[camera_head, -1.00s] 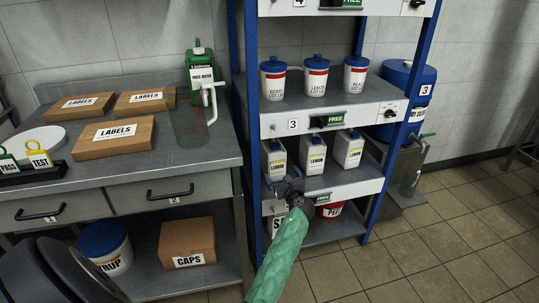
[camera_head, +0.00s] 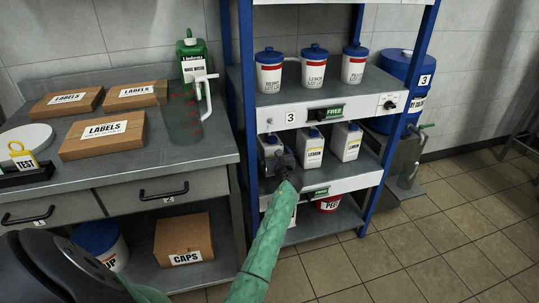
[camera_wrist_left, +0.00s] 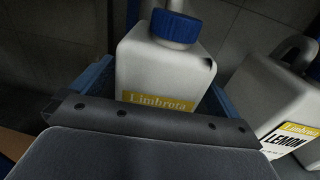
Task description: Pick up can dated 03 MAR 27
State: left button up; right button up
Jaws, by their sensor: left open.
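Three white cans with blue caps stand in a row on the middle shelf of the blue-posted rack. The left can (camera_head: 267,141) is partly hidden by my left gripper (camera_head: 280,160). The middle can (camera_head: 313,149) and the right can (camera_head: 346,143) carry LEMON labels. In the left wrist view the near can (camera_wrist_left: 165,65) is upright, with a yellow "Limbreta" band, between my open blue fingers. I cannot tell whether they touch it. A second can (camera_wrist_left: 275,110) stands to its right. No date is readable on any can. My right gripper is out of view.
The shelf board above, bearing white tubs (camera_head: 313,70), limits height over the cans. Blue rack posts (camera_head: 247,120) flank the shelf. A counter (camera_head: 200,150) with boxes and a pitcher stands left; a blue drum (camera_head: 405,80) stands right.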

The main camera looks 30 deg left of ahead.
pick_arm(q)
jog(key=shift+x, duration=1.05)
jog(key=shift+s, duration=0.1)
jog(key=c, duration=1.9)
jog(key=shift+r, duration=0.1)
jog(key=shift+c, duration=0.5)
jog(key=shift+r, duration=0.1)
